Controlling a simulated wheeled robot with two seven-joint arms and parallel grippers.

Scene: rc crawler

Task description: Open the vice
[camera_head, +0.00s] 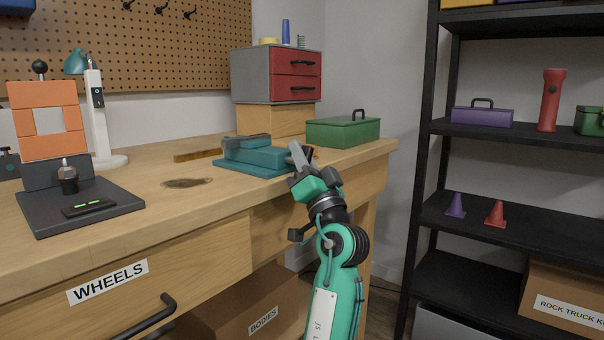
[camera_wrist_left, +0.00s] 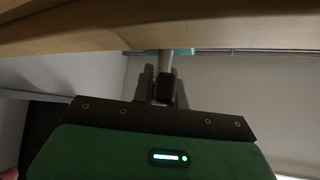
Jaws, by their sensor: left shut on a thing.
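The teal vice (camera_head: 262,158) sits on the right end of the wooden workbench, on a teal base plate. Its teal edge (camera_wrist_left: 184,51) also shows in the left wrist view, at the bench's edge. My left gripper (camera_head: 298,158) is at the vice's right end, at the front edge of the bench. In the left wrist view its two dark fingers (camera_wrist_left: 164,88) are shut on the vice handle (camera_wrist_left: 166,62), a grey rod with a black end. The head view does not show the handle clearly behind the fingers. My right gripper is not in view.
A green toolbox (camera_head: 343,132) stands behind the vice, near a red-and-grey drawer unit (camera_head: 277,76). A dark fixture with an orange frame (camera_head: 47,122) and a white lamp (camera_head: 95,112) stand at left. A black shelf (camera_head: 516,135) is at right.

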